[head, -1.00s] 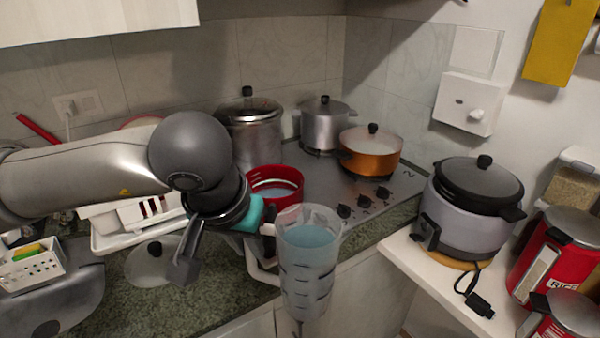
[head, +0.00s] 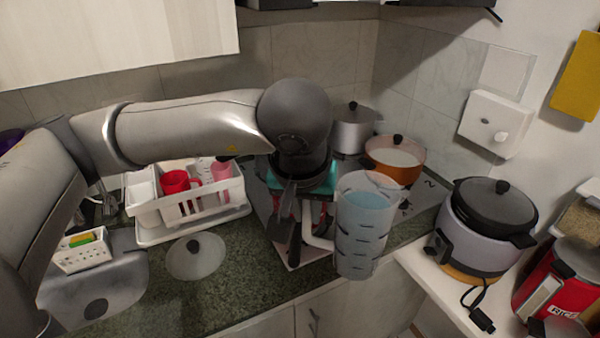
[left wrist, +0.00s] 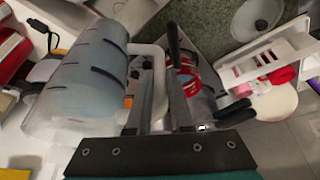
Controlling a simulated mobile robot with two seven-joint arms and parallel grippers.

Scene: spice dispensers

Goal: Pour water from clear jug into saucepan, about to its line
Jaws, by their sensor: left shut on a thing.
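The clear jug (head: 362,235) has dark level marks and holds bluish water. It hangs roughly upright in front of the counter edge in the head view. My left gripper (head: 290,240) is shut on its white handle (head: 318,240), left of the jug body. The left wrist view shows the jug (left wrist: 80,85) lying slantwise in the picture, with the handle (left wrist: 152,62) between the fingers (left wrist: 160,95). A red pan, likely the saucepan, is mostly hidden behind my gripper in the head view; part of the red pan (left wrist: 188,78) shows in the wrist view. My right gripper is out of view.
An orange pot (head: 393,172) and a steel pot (head: 352,135) stand on the hob behind the jug. A rice cooker (head: 485,240) is on the shelf to the right. A dish rack (head: 200,215) and a glass lid (head: 195,257) are on the counter at left.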

